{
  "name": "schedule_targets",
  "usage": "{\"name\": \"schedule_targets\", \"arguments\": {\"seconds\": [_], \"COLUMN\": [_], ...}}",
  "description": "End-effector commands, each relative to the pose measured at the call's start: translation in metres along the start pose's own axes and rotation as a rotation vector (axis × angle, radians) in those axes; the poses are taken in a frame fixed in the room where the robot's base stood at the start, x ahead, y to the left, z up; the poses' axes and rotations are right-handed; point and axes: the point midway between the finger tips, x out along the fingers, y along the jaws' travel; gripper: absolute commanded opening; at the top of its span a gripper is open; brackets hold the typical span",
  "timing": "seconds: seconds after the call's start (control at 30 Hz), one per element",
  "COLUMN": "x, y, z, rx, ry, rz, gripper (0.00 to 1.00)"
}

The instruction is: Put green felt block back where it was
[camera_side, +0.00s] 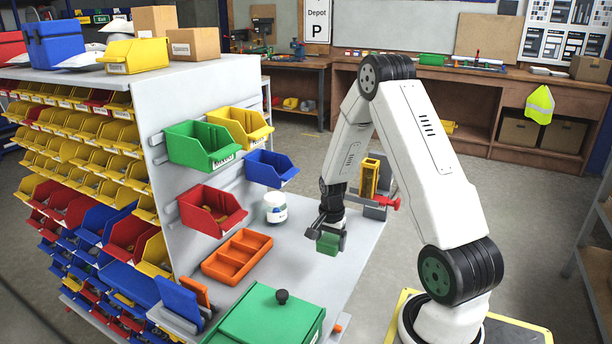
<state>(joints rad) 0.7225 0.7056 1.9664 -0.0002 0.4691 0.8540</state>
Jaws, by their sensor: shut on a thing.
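My gripper (322,226) is shut on the green felt block (329,243) near the middle of the grey bench top (335,270). The block hangs from the jaws and looks a little above the bench; whether it touches the surface I cannot tell. Part of the block's upper side is hidden by the dark fingers.
An orange divided tray (237,256), a white jar (275,208) and a green lidded box (265,318) with a dark knob stand left of my gripper. A red vise-like fixture (385,200) is behind right. Wall bins (212,209) hang at left. Bench around the block is clear.

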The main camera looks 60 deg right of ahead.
Motion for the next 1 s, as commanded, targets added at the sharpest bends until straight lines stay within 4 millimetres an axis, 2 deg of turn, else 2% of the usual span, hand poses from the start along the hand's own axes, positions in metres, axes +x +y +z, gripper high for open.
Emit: {"name": "schedule_targets", "arguments": {"seconds": [0.3,0.5,0.73,1.0], "x": [-0.008,-0.013,-0.017,-0.018], "y": [-0.063,-0.096,-0.116,-0.121], "z": [0.06,0.105,0.141,0.15], "rx": [-0.011,-0.01,-0.007,-0.004], "ry": [0.0,0.0,0.0,0.0], "rz": [0.0,0.0,0.001,0.0], "gripper": [0.32,0.32,0.32,0.32]}}
